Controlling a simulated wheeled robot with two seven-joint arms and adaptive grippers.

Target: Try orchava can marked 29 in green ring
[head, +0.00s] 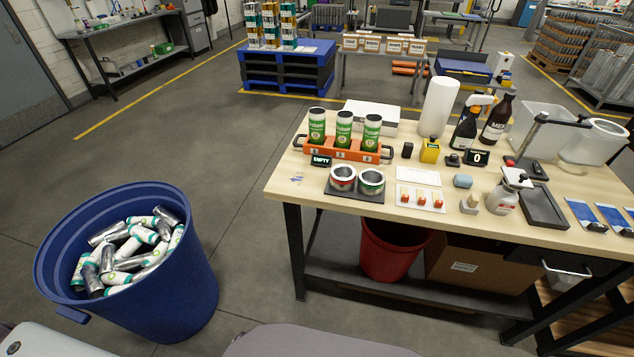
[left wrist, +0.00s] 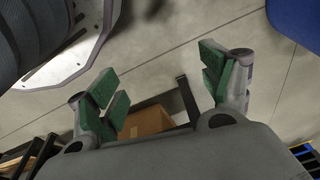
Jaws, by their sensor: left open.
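Three green and white cans stand upright in an orange tray (head: 316,150) on the wooden table: a left can (head: 317,127), a middle can (head: 343,130) and a right can (head: 371,133). Their print is too small for me to find a 29. In front of the tray, a green ring (head: 371,187) and a red ring (head: 342,184) sit side by side on a dark mat. My left gripper (left wrist: 160,78) is open and empty in the left wrist view, over the floor and away from the cans. Neither gripper shows in the head view.
A blue bin (head: 150,310) full of cans stands left of the table (head: 420,225). A small EMPTY sign (head: 321,161) stands by the tray's left front. A paper roll (head: 438,105), spray bottle (head: 465,132) and brown bottle (head: 497,120) stand behind and to the right.

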